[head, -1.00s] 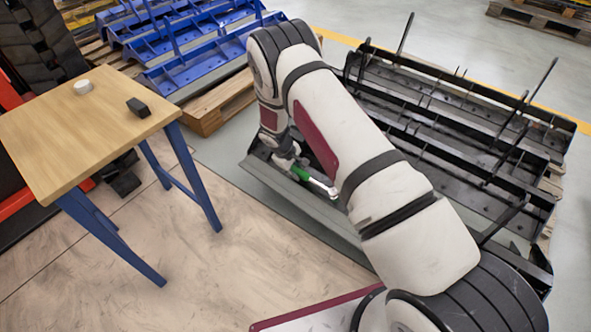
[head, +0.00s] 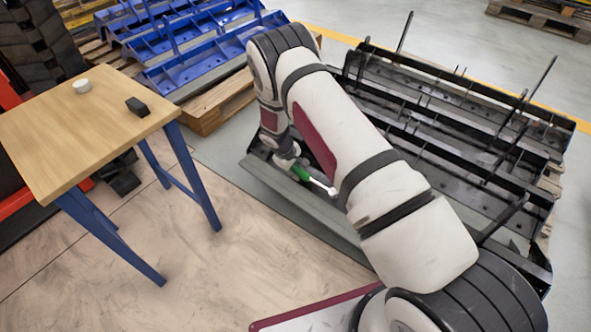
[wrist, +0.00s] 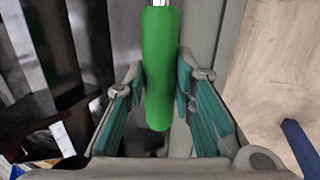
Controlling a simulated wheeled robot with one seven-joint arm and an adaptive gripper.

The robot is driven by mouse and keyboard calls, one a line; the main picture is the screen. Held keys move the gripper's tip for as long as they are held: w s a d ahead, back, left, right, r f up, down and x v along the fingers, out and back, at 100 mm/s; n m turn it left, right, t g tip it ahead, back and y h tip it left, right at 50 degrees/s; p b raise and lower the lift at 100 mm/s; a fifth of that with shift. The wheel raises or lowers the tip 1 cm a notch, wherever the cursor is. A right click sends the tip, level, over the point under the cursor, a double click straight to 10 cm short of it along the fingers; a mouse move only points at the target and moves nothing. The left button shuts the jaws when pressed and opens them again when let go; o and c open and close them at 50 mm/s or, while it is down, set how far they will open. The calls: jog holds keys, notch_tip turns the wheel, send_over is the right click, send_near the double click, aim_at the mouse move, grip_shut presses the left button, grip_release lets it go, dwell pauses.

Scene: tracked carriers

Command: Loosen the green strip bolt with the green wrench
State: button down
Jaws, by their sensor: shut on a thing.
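The green wrench (head: 301,174) has a green handle and a bright metal shaft that points right and slightly down in the head view. My gripper (wrist: 160,88) is shut on its green handle (wrist: 160,70), which lies between the two teal-padded fingers in the wrist view. In the head view my gripper is mostly hidden behind my arm. The wrench is over the near edge of the black metal carrier (head: 290,189). The wrench's far end is cut off at the top of the wrist view. I cannot make out the green strip bolt in either view.
A wooden table (head: 70,140) with blue legs stands at left, bearing a white round item (head: 82,87) and a small black block (head: 137,107). Blue carriers (head: 190,62) lie on a pallet behind. The floor (head: 200,265) between table and carrier is clear.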

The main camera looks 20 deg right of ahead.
jog(key=shift+w+d+f, duration=0.1)
jog(key=shift+d+f, duration=0.05)
jog(key=shift+f, duration=0.25)
dwell(0.5)
dwell(0.5)
jog(key=c, duration=2.2)
grip_release()
grip_shut()
jog(key=shift+s+a+f+n, duration=0.25)
jog(key=shift+s+a+n, duration=0.2)
jog(key=shift+a+n, duration=0.15)
jog(key=shift+s+a+f+n, duration=0.25)
jog(key=shift+s+a+n, duration=0.25)
jog(key=shift+s+n, duration=0.1)
